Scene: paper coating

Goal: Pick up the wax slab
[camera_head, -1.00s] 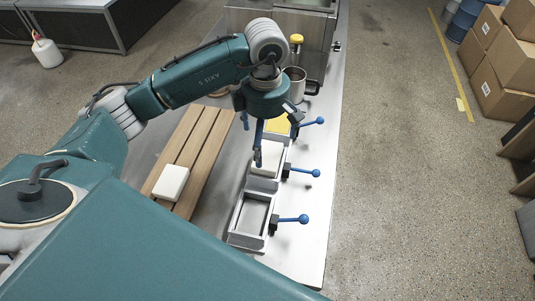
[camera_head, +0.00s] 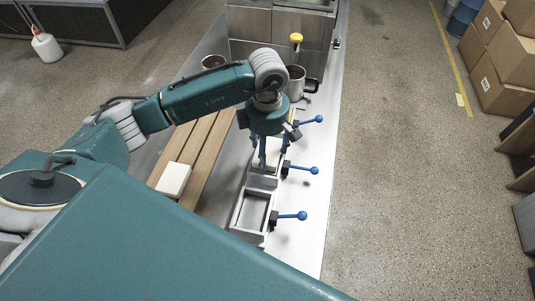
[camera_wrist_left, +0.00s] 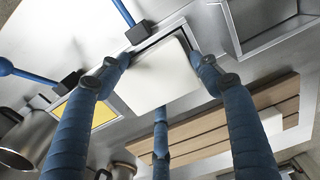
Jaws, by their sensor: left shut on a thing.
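A white wax slab (camera_wrist_left: 158,76) sits between the blue fingers of my left gripper (camera_wrist_left: 161,83) in the left wrist view, at the middle metal mould. My left gripper (camera_head: 272,156) points down over that mould in the head view and is shut on the slab. The fingers hide much of the slab there, and I cannot tell whether it is raised clear of the mould. Another white slab (camera_head: 174,180) lies on the wooden slats. A yellow slab (camera_wrist_left: 100,110) shows in the neighbouring mould in the left wrist view. My right gripper is not in view.
The near mould (camera_head: 254,212) is empty. Blue-knobbed levers (camera_head: 303,170) stick out on the moulds' right side. A metal jug (camera_head: 295,83) and a pot (camera_head: 213,62) stand farther back. The steel table's right strip (camera_head: 312,235) is clear.

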